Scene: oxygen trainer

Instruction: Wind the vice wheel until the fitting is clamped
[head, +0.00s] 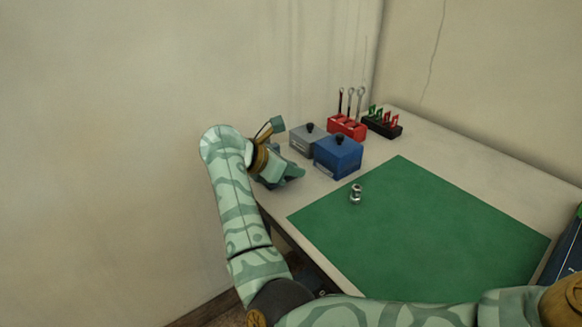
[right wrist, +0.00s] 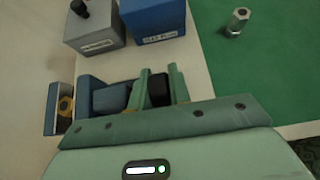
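The blue-grey vice (head: 291,174) sits at the left edge of the table, partly hidden by my right arm. My right gripper (head: 268,166) is at the vice. In the right wrist view its two green fingers (right wrist: 158,84) stand apart, with a dark part of the vice, perhaps the wheel, between or behind them; contact is unclear. Left of them is a blue plate with a brass-coloured ring (right wrist: 66,105), perhaps the fitting. The wheel is not clearly seen. A silver hex fitting (head: 356,194) stands on the green mat, also in the right wrist view (right wrist: 238,21). My left gripper is not in view.
A grey box (head: 307,141) and a blue box (head: 338,156), both with black knobs, stand close behind the vice. Farther back are a red holder (head: 346,126) with tools and a black rack (head: 382,124). Most of the green mat (head: 430,230) is clear. A wall lies left.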

